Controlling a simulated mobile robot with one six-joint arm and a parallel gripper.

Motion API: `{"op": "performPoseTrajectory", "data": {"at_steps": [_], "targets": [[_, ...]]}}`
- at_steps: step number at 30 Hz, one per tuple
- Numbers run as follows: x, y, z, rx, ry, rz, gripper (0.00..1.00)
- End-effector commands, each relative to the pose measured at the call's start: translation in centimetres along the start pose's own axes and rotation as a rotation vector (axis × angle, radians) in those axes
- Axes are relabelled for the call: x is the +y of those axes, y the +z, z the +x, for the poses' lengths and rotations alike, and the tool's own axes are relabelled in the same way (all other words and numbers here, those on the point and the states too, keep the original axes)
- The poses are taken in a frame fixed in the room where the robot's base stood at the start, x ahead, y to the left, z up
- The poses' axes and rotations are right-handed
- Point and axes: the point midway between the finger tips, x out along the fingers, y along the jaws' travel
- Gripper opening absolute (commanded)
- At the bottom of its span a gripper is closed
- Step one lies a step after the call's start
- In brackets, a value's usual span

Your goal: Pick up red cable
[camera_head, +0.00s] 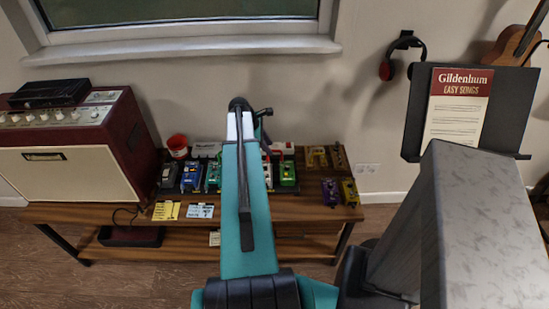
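I cannot make out a red cable clearly in the head view. A small round red object (177,146) stands at the back left of the wooden table (290,210), but it looks more like a cup or tub than a cable. My teal arm reaches forward over the middle of the table and covers part of the pedals there. Its far end shows a black joint and a short black part. My gripper's fingers do not show; the arm hides whatever lies behind it.
Several coloured pedals (191,175) fill the table's middle, with more (349,192) at its right. A red amplifier (75,150) stands at the left. Yellow and blue cards (200,211) lie at the front. A music stand (511,110) and headphones (387,70) are at the right.

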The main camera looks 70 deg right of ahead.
Motion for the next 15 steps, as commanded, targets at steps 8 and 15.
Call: {"op": "performPoseTrajectory", "data": {"at_steps": [8, 15], "targets": [[-0.1, -0.1, 2.6, -0.001, -0.003, 0.001, 0.31], [-0.2, -0.1, 4.3, -0.001, -0.001, 0.0, 0.31]]}}
